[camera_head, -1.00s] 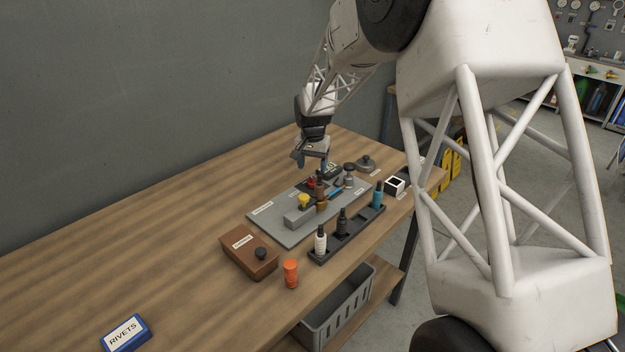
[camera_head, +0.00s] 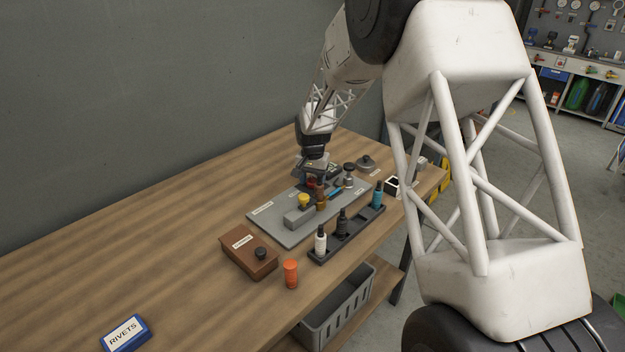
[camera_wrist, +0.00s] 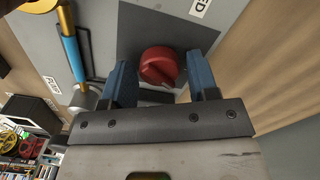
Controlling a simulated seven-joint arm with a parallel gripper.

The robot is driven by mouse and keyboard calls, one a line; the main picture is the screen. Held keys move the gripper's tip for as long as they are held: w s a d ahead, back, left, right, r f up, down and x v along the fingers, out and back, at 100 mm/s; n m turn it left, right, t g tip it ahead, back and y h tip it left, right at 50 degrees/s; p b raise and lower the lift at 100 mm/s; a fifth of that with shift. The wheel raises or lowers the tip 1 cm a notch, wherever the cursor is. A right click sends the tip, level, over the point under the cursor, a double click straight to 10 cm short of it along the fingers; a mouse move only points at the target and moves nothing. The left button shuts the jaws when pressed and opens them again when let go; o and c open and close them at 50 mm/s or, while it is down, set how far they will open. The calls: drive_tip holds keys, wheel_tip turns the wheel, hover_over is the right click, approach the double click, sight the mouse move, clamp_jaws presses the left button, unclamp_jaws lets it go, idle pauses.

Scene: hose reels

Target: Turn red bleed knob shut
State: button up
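The red bleed knob (camera_wrist: 159,66) is round with a raised grip bar and sits on a dark patch of the grey panel (camera_wrist: 145,12). In the wrist view my gripper (camera_wrist: 160,80) is open, with one blue finger on each side of the knob. A gap shows between the knob and each finger, and nothing is held. In the head view my gripper (camera_head: 311,178) is low over the far part of the panel, and the red knob (camera_head: 312,183) shows only partly beneath it.
A yellow knob (camera_head: 303,201) on a grey block and a brown fitting (camera_head: 321,199) stand close by. A black tray (camera_head: 348,232) with bottles lies in front. A brown box (camera_head: 249,251) and an orange cap (camera_head: 290,273) are nearer.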

drive_tip(key=c, duration=0.7)
drive_tip(key=shift+o, duration=0.2)
drive_tip(key=shift+n, duration=2.3)
drive_tip(key=o, duration=0.9)
